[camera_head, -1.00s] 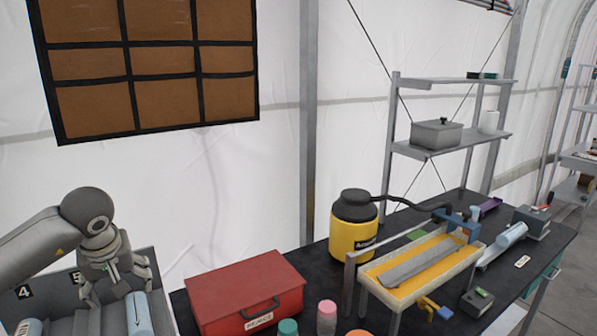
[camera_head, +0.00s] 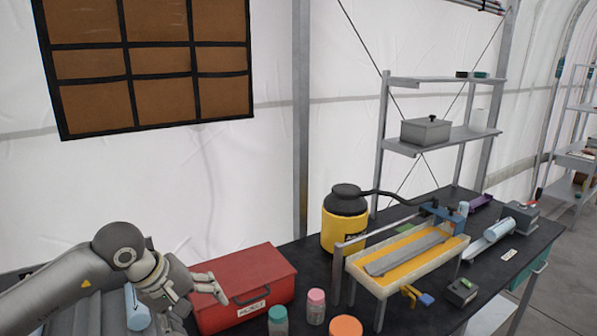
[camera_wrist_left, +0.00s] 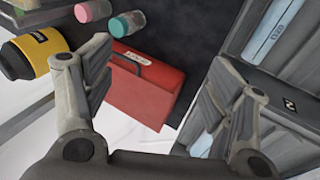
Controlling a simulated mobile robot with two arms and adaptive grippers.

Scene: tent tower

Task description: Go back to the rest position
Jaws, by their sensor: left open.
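My left gripper (camera_head: 200,293) is at the lower left of the head view, in front of the left end of the red box (camera_head: 245,284). Its fingers are spread and nothing is between them. In the left wrist view the two fingers of my left gripper (camera_wrist_left: 160,85) stand wide apart, with the red box (camera_wrist_left: 148,85) showing beyond the gap. A grey rack (camera_head: 95,310) with light blue cylinders (camera_head: 137,308) lies beside and partly behind my left arm. My right gripper is not in view.
Jars with teal (camera_head: 278,314), pink (camera_head: 316,297) and orange (camera_head: 346,326) lids stand near the red box. A yellow-and-black canister (camera_head: 345,222) and a tray with a yellow interior (camera_head: 408,262) are farther right on the black table. A shelf unit (camera_head: 440,140) stands behind.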

